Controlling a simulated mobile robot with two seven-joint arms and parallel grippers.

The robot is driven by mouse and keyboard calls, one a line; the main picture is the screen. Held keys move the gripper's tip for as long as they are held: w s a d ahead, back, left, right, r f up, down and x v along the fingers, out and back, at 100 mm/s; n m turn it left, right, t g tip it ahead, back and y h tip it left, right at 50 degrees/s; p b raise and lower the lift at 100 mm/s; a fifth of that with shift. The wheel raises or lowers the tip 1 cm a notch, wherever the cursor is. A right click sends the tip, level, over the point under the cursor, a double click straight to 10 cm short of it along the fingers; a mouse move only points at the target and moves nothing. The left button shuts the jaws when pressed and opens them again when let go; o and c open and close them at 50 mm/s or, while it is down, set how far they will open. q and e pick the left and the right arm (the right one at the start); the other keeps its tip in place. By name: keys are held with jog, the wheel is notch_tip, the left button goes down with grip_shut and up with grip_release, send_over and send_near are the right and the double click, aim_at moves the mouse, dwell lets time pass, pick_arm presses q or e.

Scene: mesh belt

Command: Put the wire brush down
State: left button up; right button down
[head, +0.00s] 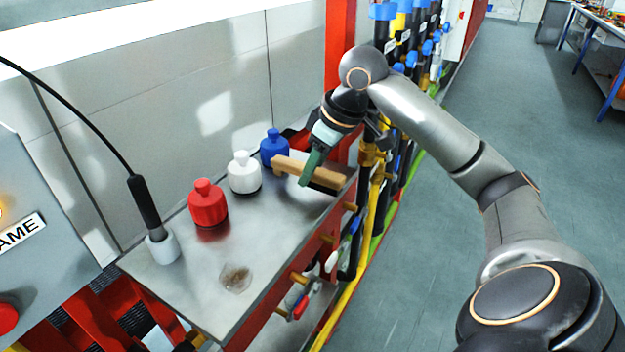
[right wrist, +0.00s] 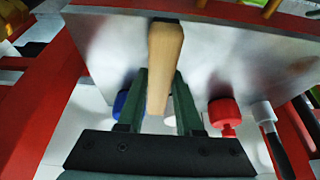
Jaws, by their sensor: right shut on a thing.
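The wire brush (head: 328,178) has a long wooden body, with a dark strip that looks like bristles below it. It is at the far right end of the metal table, beside the blue bottle. My right gripper (head: 311,166), with green fingers, is shut on the brush. In the right wrist view the wooden body (right wrist: 164,55) lies between the two green fingers. I cannot tell whether the underside touches the tabletop. The left gripper is not in view.
The metal table (head: 262,240) holds a blue bottle (head: 274,148), a white bottle (head: 243,173), a red bottle (head: 207,203) and a black-handled tool (head: 144,205) in a white cup. A small pile (head: 236,278) lies near the front. Hoses and a red post (head: 339,45) stand beyond.

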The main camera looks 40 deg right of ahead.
notch_tip(320, 180, down, 2)
jog(key=shift+f, duration=0.1)
jog(key=c, duration=0.6)
grip_release()
